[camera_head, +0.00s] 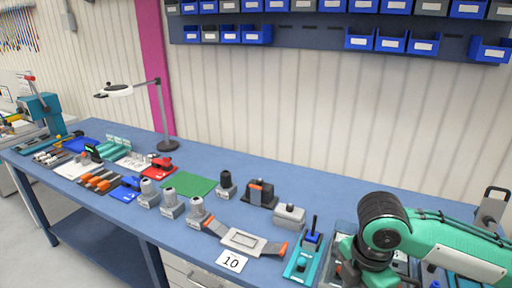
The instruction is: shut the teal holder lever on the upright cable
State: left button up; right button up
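A teal holder (291,270) stands near the front edge of the bench, just left of my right arm. It has a blue block (313,238) at its back end, and a thin black upright piece (315,222), perhaps the cable, rises from there. A small teal raised part (301,264) sits at its front; I cannot tell whether this is the lever or whether the lever is open. My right arm comes in from the right and bends down beside the holder. Its gripper is not visible, and neither is my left gripper.
The blue bench (330,195) carries a grey plate with orange-ended straps (243,240), a grey box (290,215), a black-and-orange device (262,193) and several grey fittings left of the holder. A green mat (188,185) and a lamp (160,115) stand farther left.

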aim_at(302, 261)
jog(key=k, duration=0.9)
